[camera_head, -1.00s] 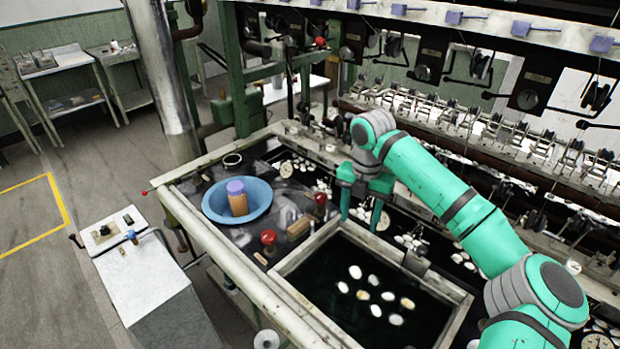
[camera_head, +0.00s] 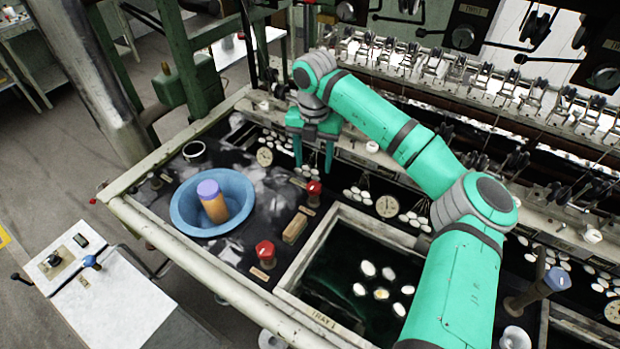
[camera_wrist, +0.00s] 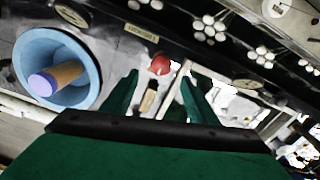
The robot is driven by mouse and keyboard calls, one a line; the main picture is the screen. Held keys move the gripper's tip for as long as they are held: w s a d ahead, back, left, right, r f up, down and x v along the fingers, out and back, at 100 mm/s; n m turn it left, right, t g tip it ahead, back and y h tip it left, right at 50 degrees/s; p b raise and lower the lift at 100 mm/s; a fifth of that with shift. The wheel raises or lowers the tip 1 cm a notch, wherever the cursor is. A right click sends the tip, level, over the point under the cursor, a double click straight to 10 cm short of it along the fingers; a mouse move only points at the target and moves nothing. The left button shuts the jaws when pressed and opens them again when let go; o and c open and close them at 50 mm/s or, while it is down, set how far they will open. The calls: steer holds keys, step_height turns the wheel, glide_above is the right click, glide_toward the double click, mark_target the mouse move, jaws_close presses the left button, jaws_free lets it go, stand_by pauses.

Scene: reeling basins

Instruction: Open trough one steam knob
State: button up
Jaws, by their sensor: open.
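Two red knobs stand on the dark bench top, a far one (camera_head: 313,190) beside the blue bowl's right side and a nearer one (camera_head: 265,251) by the tray's left corner. I cannot read which is marked as the steam knob of trough one. My gripper (camera_head: 314,163) is open and empty, fingers pointing down, just behind and above the far knob in the head view. In the wrist view a red knob (camera_wrist: 160,65) shows between the two open fingertips (camera_wrist: 160,77), apart from them. A pale label plate (camera_wrist: 142,30) lies beyond it, its writing unclear.
A blue bowl (camera_head: 183,215) holds an orange cylinder with a purple top (camera_head: 212,203). A dark-water basin (camera_head: 330,255) labelled TRAY 1 holds white cocoons. Round gauges and reeling machinery line the back.

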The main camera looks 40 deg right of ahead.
mark_target(314, 186)
steer(key=f, duration=0.8)
steer(key=shift+s+a, duration=0.15)
steer(key=shift+s, duration=0.2)
steer(key=shift+f, duration=0.5)
steer(key=c, duration=1.1)
